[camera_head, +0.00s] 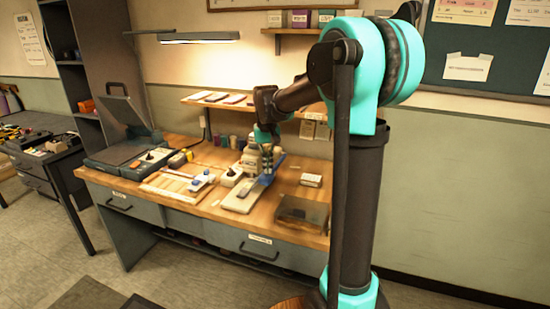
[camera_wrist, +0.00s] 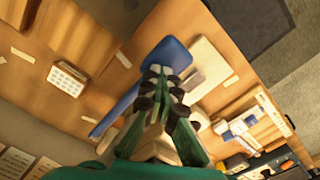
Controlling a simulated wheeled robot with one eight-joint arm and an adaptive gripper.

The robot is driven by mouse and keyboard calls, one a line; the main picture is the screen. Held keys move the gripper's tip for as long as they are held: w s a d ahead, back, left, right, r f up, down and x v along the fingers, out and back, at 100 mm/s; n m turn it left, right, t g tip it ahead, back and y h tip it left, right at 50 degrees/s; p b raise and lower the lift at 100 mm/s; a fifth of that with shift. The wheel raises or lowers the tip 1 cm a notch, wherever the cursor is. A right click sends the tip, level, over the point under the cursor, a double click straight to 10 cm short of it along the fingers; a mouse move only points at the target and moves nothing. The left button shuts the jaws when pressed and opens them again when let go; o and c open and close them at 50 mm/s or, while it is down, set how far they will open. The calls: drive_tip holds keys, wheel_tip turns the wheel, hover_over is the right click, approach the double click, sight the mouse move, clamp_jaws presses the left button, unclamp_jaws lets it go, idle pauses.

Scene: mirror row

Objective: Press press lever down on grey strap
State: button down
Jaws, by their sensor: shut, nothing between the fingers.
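A small bench press with a blue body (camera_head: 276,163) and a pale base plate (camera_head: 238,203) stands on the wooden workbench. In the wrist view its blue part (camera_wrist: 172,52) lies just beyond my fingertips, and a long blue bar (camera_wrist: 113,112) runs to the lower left; it looks like the lever. A small grey piece (camera_wrist: 193,82) lies on the pale base and may be the strap. My gripper (camera_wrist: 160,74) is shut and empty, pointing down over the press. In the head view my gripper (camera_head: 266,158) partly hides the press. Whether it touches the lever I cannot tell.
Left of the press on the workbench (camera_head: 195,212) are a light tray with blue-topped items (camera_head: 200,182) and a dark open-lidded case (camera_head: 115,155). A small calendar-like block (camera_head: 311,180) is right of the press.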

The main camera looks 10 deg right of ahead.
wheel_tip(320, 180, up, 13)
drive_tip(key=shift+f, duration=0.2)
idle(0.8)
drive_tip(key=shift+s, duration=0.2)
